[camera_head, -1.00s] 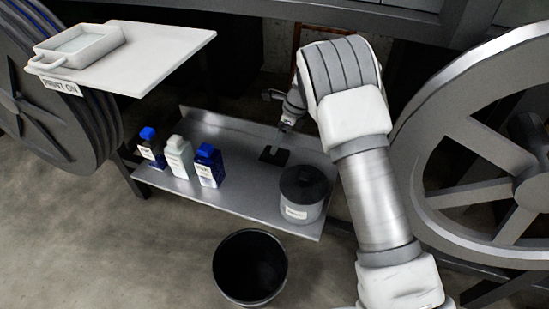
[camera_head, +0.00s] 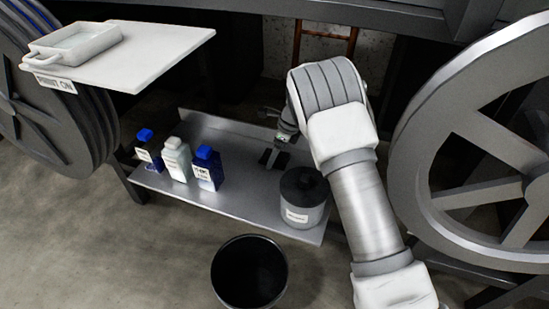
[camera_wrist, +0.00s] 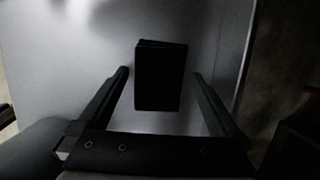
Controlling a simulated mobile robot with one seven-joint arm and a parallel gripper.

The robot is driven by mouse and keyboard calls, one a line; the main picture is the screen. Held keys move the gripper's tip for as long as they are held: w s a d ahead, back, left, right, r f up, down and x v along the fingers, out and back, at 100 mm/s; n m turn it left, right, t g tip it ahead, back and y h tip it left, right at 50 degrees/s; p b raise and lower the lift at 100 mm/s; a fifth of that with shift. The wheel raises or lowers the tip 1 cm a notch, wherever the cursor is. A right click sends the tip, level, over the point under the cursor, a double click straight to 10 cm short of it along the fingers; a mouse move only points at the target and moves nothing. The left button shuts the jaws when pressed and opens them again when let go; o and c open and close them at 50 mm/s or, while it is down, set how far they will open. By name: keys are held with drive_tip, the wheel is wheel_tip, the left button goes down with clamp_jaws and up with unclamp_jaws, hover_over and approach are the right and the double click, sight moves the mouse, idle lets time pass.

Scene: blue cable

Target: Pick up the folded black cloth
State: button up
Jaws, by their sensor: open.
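The folded black cloth (camera_wrist: 160,75) lies flat on the grey metal shelf (camera_wrist: 60,60) in the wrist view, a small dark rectangle. My gripper (camera_wrist: 162,75) is open, with one finger on each side of the cloth and a gap to both. Whether the fingertips touch the shelf cannot be told. In the head view my gripper (camera_head: 273,158) is low over the shelf, left of the black-lidded tub, and mostly covers the cloth.
Three bottles with blue or white caps (camera_head: 176,158) stand on the shelf's left part. A grey tub with a black lid (camera_head: 302,200) stands at its right. A black bin (camera_head: 248,272) is on the floor in front. A large wheel (camera_head: 480,150) stands at right.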

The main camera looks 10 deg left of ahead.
drive_tip(key=shift+f, duration=0.2)
drive_tip(key=shift+c, duration=0.2)
drive_tip(key=c, duration=1.1)
drive_tip(key=shift+c, duration=0.2)
drive_tip(key=shift+r, duration=0.1)
wheel_tip(320, 180, up, 10)
drive_tip(key=p, duration=0.3)
drive_tip(key=shift+r, duration=0.2)
